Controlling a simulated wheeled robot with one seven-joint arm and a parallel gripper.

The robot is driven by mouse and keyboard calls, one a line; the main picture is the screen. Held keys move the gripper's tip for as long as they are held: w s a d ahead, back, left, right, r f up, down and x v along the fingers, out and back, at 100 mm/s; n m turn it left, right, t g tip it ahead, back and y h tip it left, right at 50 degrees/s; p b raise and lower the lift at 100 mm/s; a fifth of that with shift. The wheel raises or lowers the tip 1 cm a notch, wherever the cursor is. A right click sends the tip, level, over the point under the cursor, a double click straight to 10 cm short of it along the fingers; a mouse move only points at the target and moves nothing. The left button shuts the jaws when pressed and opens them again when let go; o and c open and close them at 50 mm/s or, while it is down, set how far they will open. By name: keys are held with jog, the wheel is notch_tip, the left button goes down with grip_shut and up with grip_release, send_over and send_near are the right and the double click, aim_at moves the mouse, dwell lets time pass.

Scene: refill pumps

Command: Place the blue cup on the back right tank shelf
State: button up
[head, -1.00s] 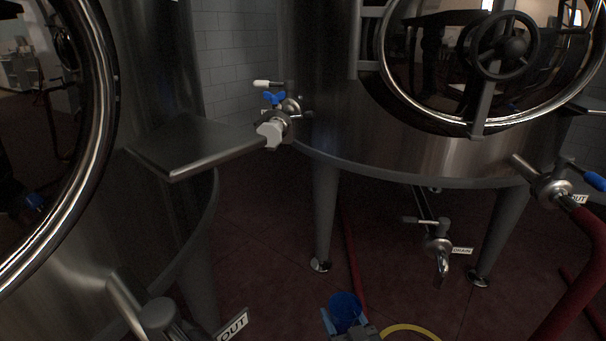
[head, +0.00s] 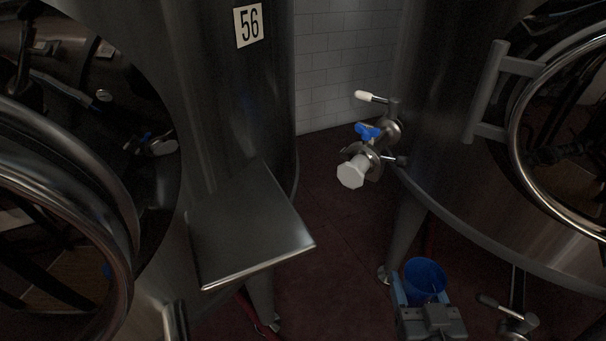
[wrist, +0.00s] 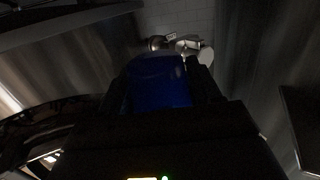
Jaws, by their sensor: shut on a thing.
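The blue cup (head: 425,277) is upright at the lower right of the head view, and my gripper (head: 424,292) is shut on it, with a finger on either side. In the wrist view the cup (wrist: 160,82) fills the middle, between the dark fingers. A flat metal shelf (head: 250,235) juts from the steel tank marked 56 at left-centre of the head view. Its top is bare. The cup and gripper are to the right of this shelf, apart from it, over the dark red floor. No other shelf shows in the head view.
A valve with a white cap and blue handle (head: 367,133) sticks out from the right tank (head: 450,170), above and behind the cup. A drain valve (head: 508,314) is low at right. Floor (head: 325,215) shows between the tanks.

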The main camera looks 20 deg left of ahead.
jog(key=s+a+r+n+g+y+p, duration=0.1)
jog(key=s+a+r+n+y+p, duration=0.1)
jog(key=s+a+r+p, duration=0.65)
jog(key=w+a+r+n+g+y+p, duration=0.1)
jog(key=a+r+n+g+y+p, duration=0.3)
jog(key=r, duration=0.9)
jog(key=s+a+r+t+y+p, duration=0.1)
jog(key=s+a+r+p, duration=0.25)
jog(key=r+p, duration=0.55)
jog(key=p, duration=0.2)
send_over(241, 216)
notch_tip(241, 216, down, 6)
jog(key=shift+r, duration=0.2)
jog(key=shift+m, duration=0.3)
notch_tip(241, 216, down, 4)
jog(key=b, duration=0.3)
jog(key=shift+b, duration=0.4)
jog(key=shift+f, duration=0.3)
jog(key=o, duration=1.2)
jog(key=shift+c, duration=0.2)
jog(key=shift+r, duration=0.2)
